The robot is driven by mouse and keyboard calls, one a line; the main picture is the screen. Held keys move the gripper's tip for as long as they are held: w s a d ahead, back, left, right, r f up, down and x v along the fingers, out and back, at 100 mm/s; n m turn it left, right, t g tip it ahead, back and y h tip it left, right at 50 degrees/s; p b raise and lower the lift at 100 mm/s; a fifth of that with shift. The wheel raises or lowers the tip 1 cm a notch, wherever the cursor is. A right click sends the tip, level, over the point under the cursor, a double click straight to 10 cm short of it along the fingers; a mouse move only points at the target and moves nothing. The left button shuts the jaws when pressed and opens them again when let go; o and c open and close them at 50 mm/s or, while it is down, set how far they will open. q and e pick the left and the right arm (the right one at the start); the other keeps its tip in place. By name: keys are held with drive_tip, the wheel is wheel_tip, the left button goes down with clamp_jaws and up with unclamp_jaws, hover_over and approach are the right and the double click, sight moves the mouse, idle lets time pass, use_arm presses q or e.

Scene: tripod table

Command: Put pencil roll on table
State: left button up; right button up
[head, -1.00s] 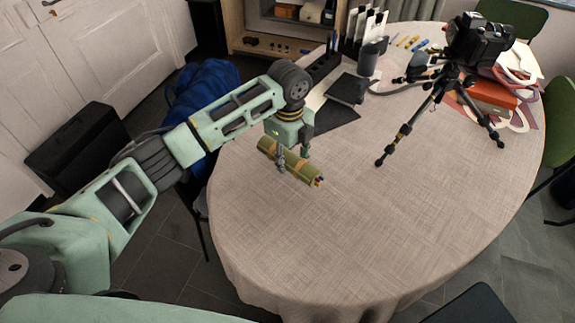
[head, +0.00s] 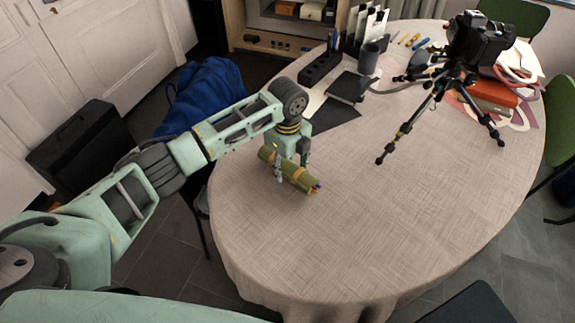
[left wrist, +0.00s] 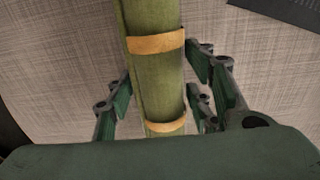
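The pencil roll (head: 291,172) is an olive-green cylinder with tan bands and coloured pencil tips at its near right end. It lies level, low over the left part of the table (head: 400,220); I cannot tell if it touches the cloth. My left gripper (head: 291,162) points down with its fingers on both sides of the roll, shut on it. In the left wrist view the roll (left wrist: 158,80) runs between the fingers of the left gripper (left wrist: 160,75), fingertips close against its sides. My right gripper is not in view.
A camera on a black tripod (head: 436,105) stands at the right back of the table. A black notebook (head: 349,87), a dark cup (head: 369,57) and an organizer (head: 320,67) are behind the gripper. Red books (head: 490,95) lie at the right. The front and middle cloth is clear.

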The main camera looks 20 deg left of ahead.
sight(288, 163)
use_arm(q)
drive_tip(key=shift+r, duration=0.1)
wheel_tip(288, 163, up, 12)
drive_tip(key=shift+r, duration=0.1)
idle(0.6)
idle(0.4)
